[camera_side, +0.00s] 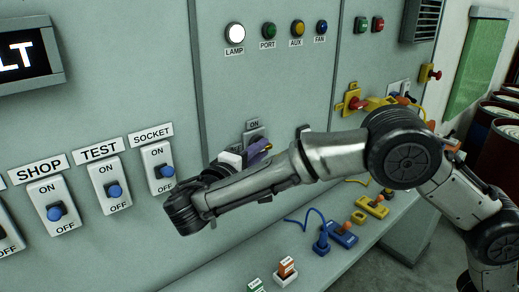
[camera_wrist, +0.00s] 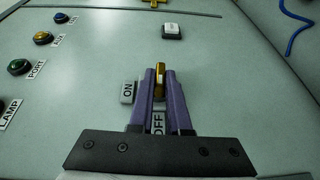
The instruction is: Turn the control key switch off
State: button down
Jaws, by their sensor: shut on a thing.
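The control key switch shows in the wrist view as a narrow brass-coloured key (camera_wrist: 160,82) between two purple fingers. My gripper (camera_wrist: 159,72) is shut on it. In the wrist view an ON label (camera_wrist: 128,90) is left of the fingers. An OFF label (camera_wrist: 158,123) is between the fingers, in line below the key. In the side view my gripper (camera_side: 258,148) is at the panel, just below the switch's ON label (camera_side: 254,124). The key and the OFF label are hidden there.
The SOCKET (camera_side: 160,168), TEST (camera_side: 112,187) and SHOP (camera_side: 54,207) switches are left of my arm. A lit white LAMP (camera_side: 234,32) is above. A yellow lockout with a red handle (camera_side: 354,102) is to the right. Plugs and a blue cable (camera_side: 321,238) lie on the shelf below.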

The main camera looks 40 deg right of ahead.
jog(key=shift+h, duration=0.4)
jog(key=c, duration=0.9)
grip_release()
jog(key=v, duration=0.7)
jog(key=shift+s+a, duration=0.2)
